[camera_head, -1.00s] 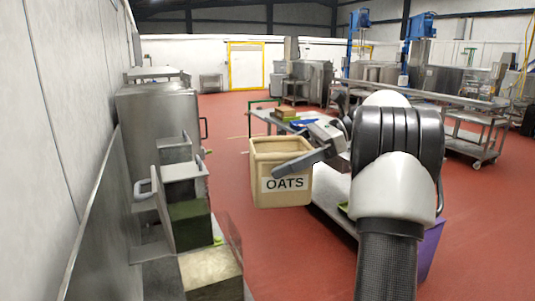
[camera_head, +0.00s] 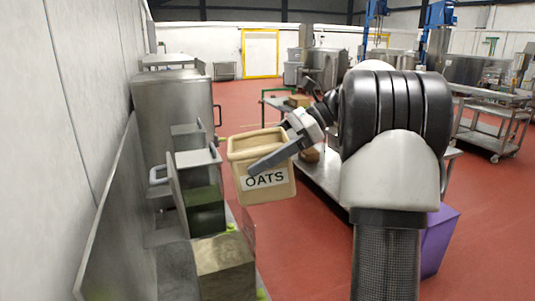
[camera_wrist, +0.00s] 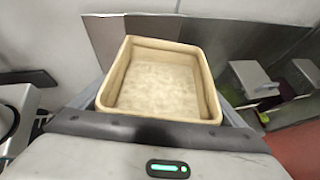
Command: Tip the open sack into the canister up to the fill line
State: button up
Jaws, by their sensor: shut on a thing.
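The open sack (camera_head: 264,190) is a tan, box-shaped container with an "OATS" label. It hangs in the air in the middle of the head view, slightly tilted. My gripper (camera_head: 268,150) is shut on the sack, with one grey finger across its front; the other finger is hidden. In the wrist view, the sack (camera_wrist: 160,85) shows its open top and pale contents inside. Left of it, a boxy vessel (camera_head: 205,212) with a dark green lower part stands on the counter. I cannot tell whether it is the canister, and I see no clear fill line.
A tan-topped block (camera_head: 225,265) stands in front of the vessel, below the sack. A tall steel cabinet (camera_head: 172,105) stands behind, along the left wall. A steel table (camera_head: 325,178) and a purple bin (camera_head: 438,240) are to the right. Red floor lies open between.

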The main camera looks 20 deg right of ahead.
notch_tip(320, 180, down, 4)
jog(key=h, duration=0.2)
jog(key=shift+s+d+g+h, duration=0.1)
jog(key=shift+g+h, duration=0.2)
jog(key=shift+f+h, duration=0.3)
jog(key=shift+h, duration=0.1)
jog(key=shift+f+g+h, duration=0.4)
jog(key=shift+f+h, duration=0.1)
jog(key=shift+h, duration=0.4)
jog(key=h, duration=0.1)
jog(key=a+h, duration=0.1)
jog(key=g+h, duration=0.1)
jog(key=h, duration=0.1)
jog(key=shift+a+r, duration=0.15)
jog(key=shift+r, duration=0.1)
jog(key=shift+w+a+r+h, duration=0.25)
jog(key=shift+r+h, duration=0.1)
jog(key=shift+h, duration=0.45)
jog(key=shift+s+d+f, duration=0.1)
jog(key=shift+d, duration=0.05)
jog(key=shift+d+r+g+h, duration=0.2)
jog(key=shift+r+g+h, duration=0.1)
jog(key=shift+h, duration=0.2)
jog(key=shift+a, duration=0.1)
